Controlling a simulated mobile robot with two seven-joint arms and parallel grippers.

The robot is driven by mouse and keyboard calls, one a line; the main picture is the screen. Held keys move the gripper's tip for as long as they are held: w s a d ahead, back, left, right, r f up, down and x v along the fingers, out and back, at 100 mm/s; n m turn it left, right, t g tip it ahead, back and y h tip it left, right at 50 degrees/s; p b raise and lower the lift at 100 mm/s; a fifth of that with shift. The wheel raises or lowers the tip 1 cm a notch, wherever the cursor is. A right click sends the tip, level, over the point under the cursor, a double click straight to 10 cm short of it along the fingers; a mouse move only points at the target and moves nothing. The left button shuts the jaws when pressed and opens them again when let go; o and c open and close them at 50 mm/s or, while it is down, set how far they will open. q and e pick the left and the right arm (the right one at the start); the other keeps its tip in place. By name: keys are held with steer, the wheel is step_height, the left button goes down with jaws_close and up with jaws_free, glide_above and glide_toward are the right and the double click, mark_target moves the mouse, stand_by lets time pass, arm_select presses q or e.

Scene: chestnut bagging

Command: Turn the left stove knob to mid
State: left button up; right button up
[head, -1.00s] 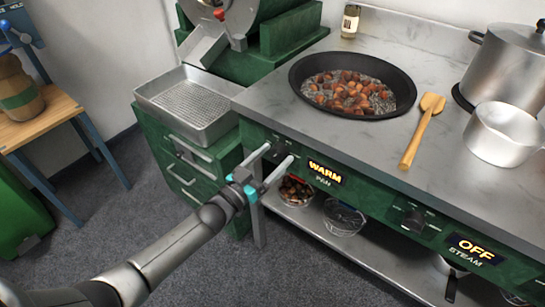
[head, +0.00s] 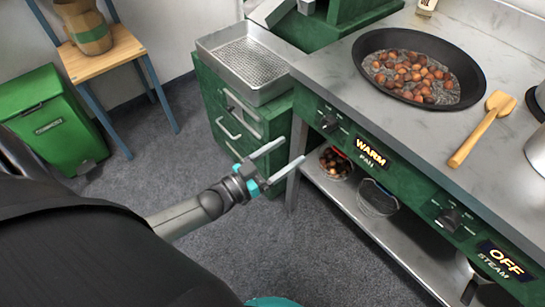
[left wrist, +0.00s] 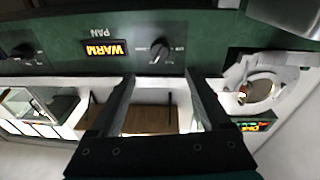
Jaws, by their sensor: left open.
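The left stove knob (head: 329,123) is a dark knob on the green stove front, left of a lit display (head: 371,152) reading WARM above the word PAN. In the left wrist view, which is upside down, the knob (left wrist: 159,50) stands ahead between my fingers, its pointer slanted. My left gripper (head: 293,151) is open and empty, its two fingers pointing at the stove front. It is below and left of the knob, apart from it. My right gripper is not in view.
A second knob (head: 453,218) has a display (head: 505,262) reading OFF, marked STEAM. A black pan (head: 372,79) of chestnuts and a wooden spatula (head: 482,130) lie on the counter. Bowls stand on the lower shelf (head: 405,237). A metal tray (head: 207,50) tops the green drawers.

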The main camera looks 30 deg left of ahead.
arm_select(q)
steer(key=v, duration=0.3)
steer(key=shift+s+a, duration=0.15)
steer(key=shift+s, duration=0.15)
steer(key=s+a+f+n+g+y, duration=0.1)
steer(key=s+a+f+g+y, duration=0.2)
steer(key=f, duration=0.8)
steer(key=s+a+f+n+g+y, duration=0.1)
steer(key=s+f+g+y, duration=0.35)
steer(key=f, duration=0.65)
steer(key=s+f+g, duration=0.4)
steer(key=s+f, duration=0.2)
steer(key=s, duration=0.3)
steer(key=s+d+f+g, duration=0.1)
steer(key=s+f+g, duration=0.3)
steer(key=s, duration=0.6)
steer(key=shift+s+d+f+y+p, duration=0.2)
steer(key=shift+s+f+y+p, duration=0.2)
steer(key=shift+f, duration=0.6)
